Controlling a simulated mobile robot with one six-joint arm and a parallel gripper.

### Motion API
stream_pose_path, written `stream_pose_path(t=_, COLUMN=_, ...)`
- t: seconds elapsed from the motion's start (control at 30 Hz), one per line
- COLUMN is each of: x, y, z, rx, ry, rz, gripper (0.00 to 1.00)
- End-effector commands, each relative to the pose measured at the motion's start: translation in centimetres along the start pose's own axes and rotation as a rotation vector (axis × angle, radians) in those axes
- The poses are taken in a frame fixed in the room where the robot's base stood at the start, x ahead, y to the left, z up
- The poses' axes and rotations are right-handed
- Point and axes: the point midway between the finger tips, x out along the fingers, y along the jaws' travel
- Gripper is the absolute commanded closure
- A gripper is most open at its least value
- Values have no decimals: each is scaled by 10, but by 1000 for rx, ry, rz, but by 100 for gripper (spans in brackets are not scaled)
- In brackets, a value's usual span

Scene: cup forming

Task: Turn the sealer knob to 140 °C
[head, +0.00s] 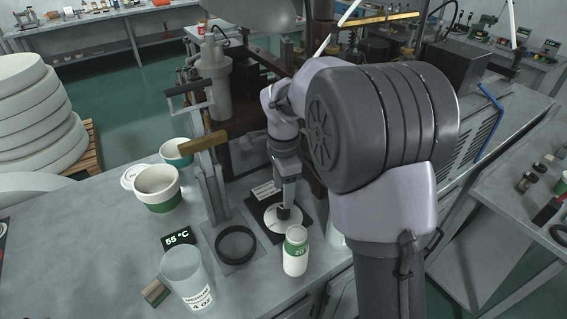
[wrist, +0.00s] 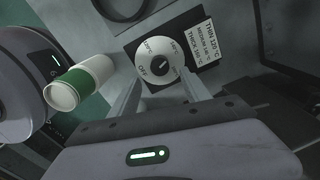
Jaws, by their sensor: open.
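The sealer knob is a round white dial (wrist: 152,84) with a dark mark near its middle, on a black plate. OFF is printed at its left; small temperature marks lie along its upper edge. The dial setting is too small to read surely. My gripper (wrist: 163,84) is open, its two fingers on either side of the knob; contact cannot be told. In the head view my gripper (head: 285,200) points straight down at the white dial (head: 283,225). A display (head: 177,241) reads 55 °C. A card (wrist: 207,38) lists THIN 120, MEDIUM 140 and THICK 160 °C.
A clear container marked MEDIUM 4 OZ (head: 183,264), a black ring (head: 236,244) and a green-banded tub (head: 157,188) stand to the left. A lever press (head: 212,190) rises beside the dial.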

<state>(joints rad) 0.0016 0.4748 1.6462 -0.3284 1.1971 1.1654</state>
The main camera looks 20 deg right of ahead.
Motion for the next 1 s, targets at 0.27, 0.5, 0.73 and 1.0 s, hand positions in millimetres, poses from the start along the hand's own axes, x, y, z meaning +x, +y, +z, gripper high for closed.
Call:
stream_pose_path(t=0.27, x=-88, y=-1, z=0, rx=0, ry=0, rz=-3, gripper=44)
stream_pose_path(t=0.5, x=-109, y=0, z=0, rx=-1, ry=1, rz=0, gripper=44)
stream_pose_path(t=0.73, x=-109, y=0, z=0, rx=-1, ry=1, rz=0, gripper=44)
stream_pose_path(t=1.0, x=-117, y=17, z=4, rx=-80, ry=-9, rz=-40, gripper=44)
